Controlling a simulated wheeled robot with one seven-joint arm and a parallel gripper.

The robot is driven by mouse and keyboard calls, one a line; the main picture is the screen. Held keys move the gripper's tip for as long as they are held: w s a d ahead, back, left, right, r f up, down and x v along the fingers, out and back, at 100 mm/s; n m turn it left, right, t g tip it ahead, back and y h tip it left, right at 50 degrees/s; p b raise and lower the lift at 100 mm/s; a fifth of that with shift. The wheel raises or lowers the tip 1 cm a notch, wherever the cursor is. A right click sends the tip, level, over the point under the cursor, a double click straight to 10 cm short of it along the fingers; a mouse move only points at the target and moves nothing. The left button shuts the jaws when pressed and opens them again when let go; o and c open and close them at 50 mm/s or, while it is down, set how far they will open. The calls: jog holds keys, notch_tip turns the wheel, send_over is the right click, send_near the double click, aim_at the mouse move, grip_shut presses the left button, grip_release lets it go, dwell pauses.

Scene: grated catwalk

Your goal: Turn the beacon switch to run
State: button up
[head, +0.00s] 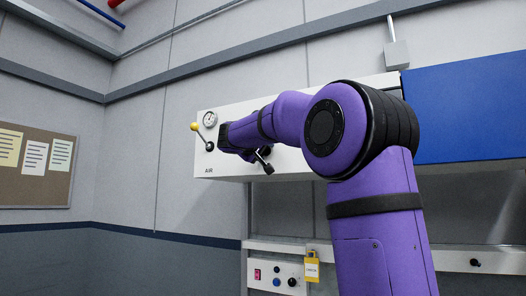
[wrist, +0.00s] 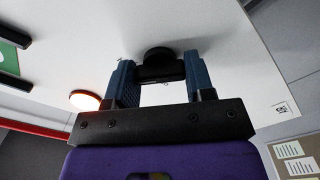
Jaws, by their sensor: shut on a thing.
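In the wrist view a black knob (wrist: 158,54) stands out from a white panel (wrist: 215,45); I take it for the beacon switch. My gripper (wrist: 155,74) has its two blue fingers on either side of the knob's dark grip and is shut on it. I cannot read which position the knob points to, and no run mark shows. A round lamp (wrist: 86,100) with a pale face and orange-red rim sits left of the fingers. In the head view my arm hides the knob and the fingertips.
In the head view a gauge (head: 210,118) and a yellow-tipped lever (head: 194,127) sit on the white box marked AIR, left of my arm. A yellow padlock (head: 312,268) hangs below, beside a small button panel (head: 277,276). A blue panel (head: 465,112) is at right.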

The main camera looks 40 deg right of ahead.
jog(key=shift+n, duration=3.8)
jog(key=o, duration=0.9)
jog(key=shift+a, duration=0.1)
jog(key=v, duration=1)
jog(key=shift+s+a, duration=0.15)
jog(key=shift+a, duration=0.15)
jog(key=shift+f, duration=0.1)
